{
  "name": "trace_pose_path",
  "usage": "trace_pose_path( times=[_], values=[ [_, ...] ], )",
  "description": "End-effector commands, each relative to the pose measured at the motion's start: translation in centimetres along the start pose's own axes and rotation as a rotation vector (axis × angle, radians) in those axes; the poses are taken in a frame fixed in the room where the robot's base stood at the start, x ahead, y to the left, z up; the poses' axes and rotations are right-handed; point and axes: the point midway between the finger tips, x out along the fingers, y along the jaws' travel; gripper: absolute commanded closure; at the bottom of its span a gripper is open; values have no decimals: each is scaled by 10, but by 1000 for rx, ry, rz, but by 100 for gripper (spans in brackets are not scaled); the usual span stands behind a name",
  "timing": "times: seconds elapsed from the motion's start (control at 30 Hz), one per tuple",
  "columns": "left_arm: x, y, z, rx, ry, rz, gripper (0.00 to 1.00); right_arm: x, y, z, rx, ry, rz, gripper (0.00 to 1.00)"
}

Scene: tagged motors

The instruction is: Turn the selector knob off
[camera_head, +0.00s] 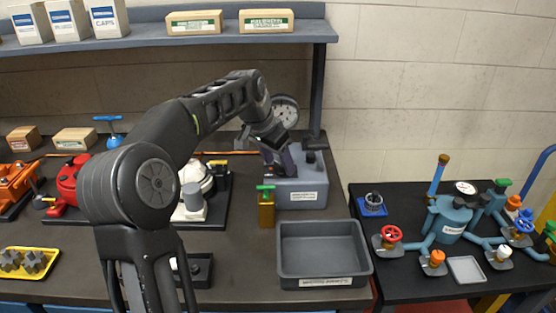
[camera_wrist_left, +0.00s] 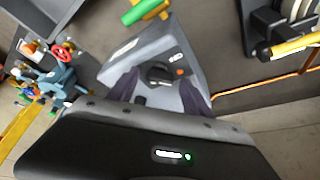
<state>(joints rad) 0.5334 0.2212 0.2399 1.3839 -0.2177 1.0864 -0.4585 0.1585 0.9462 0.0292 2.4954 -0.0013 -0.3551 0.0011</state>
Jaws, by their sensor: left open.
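The selector knob (camera_wrist_left: 158,73) is a black round knob on the sloped face of a grey box (camera_wrist_left: 150,50), with a small orange light beside it. The grey box (camera_head: 300,196) stands on the bench in the head view; my left gripper (camera_head: 279,163) is at its upper left part. In the left wrist view, the two dark fingers of my left gripper (camera_wrist_left: 160,88) are apart, one on each side of the knob. I cannot tell whether they touch it. The knob's setting is too small to read. My right gripper is not in view.
A grey open tray (camera_head: 322,279) and a yellow block with a green top (camera_head: 266,209) stand in front of the box. A white motor (camera_head: 190,203) is at its left. A black side table (camera_head: 420,283) with valves is at the right. A shelf (camera_head: 165,38) runs above.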

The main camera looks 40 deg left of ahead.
Motion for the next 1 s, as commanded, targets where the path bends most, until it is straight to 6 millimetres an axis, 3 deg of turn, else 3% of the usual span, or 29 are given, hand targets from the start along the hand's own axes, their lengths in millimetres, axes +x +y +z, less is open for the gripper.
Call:
trace_pose_path(
  times=[0.17,0.83,1.0],
  values=[
    [0,0,0,0,0,0,43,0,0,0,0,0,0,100],
    [-1,0,0,0,1,0,98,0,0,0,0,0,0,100],
    [-1,0,0,-1,1,0,100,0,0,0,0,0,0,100]
  ],
)
